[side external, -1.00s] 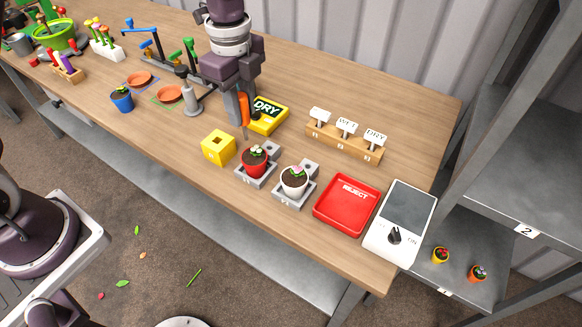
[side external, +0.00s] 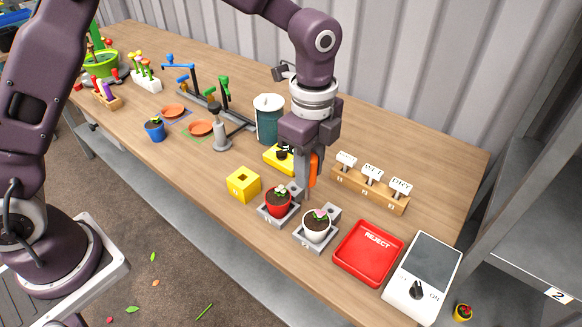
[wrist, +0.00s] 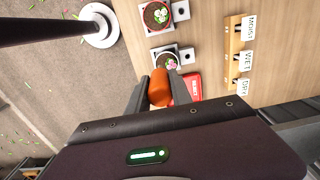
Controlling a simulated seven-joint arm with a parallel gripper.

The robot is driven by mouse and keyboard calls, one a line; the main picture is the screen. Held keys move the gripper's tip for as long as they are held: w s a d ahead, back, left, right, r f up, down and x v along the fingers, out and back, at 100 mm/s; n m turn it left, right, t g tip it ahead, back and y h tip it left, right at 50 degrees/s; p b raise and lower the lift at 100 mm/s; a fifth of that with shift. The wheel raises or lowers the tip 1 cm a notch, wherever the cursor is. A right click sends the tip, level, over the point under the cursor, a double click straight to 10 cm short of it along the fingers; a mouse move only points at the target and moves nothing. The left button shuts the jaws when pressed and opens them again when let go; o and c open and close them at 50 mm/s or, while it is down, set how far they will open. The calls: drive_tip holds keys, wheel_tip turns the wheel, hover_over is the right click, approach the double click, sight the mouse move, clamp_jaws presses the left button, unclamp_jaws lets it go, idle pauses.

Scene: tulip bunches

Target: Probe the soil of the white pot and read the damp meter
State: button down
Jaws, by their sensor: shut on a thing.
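My gripper (side external: 307,184) is shut on the orange-handled probe (side external: 314,170). It holds the probe upright just behind the white pot (side external: 316,229); the tip cannot be made out clearly. The white pot has dark soil and a small plant, and sits on a grey stand. In the wrist view the orange handle (wrist: 160,88) is between my fingers, with the white pot (wrist: 168,62) just beyond it. The yellow damp meter (side external: 277,160) lies behind the pots; my gripper partly covers it and its reading is hidden.
A red pot (side external: 278,204) on a stand is left of the white pot. A yellow holed block (side external: 243,184) is farther left. A red REJECT tray (side external: 368,253) and a switch box (side external: 425,275) lie right. A rack of MOIST, WET and DRY tags (side external: 370,190) stands behind.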

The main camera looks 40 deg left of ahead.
drive_tip(key=shift+s+d+f, duration=0.1)
drive_tip(key=shift+d+f, duration=0.2)
drive_tip(key=shift+f, duration=0.65)
drive_tip(key=shift+d+f, duration=0.35)
drive_tip(key=shift+f, duration=0.65)
drive_tip(key=shift+s+d+f, duration=0.1)
drive_tip(key=shift+d+f, duration=0.2)
drive_tip(key=shift+f, duration=0.65)
drive_tip(key=shift+f, duration=0.65)
wheel_tip(320, 180, up, 7)
idle(1.5)
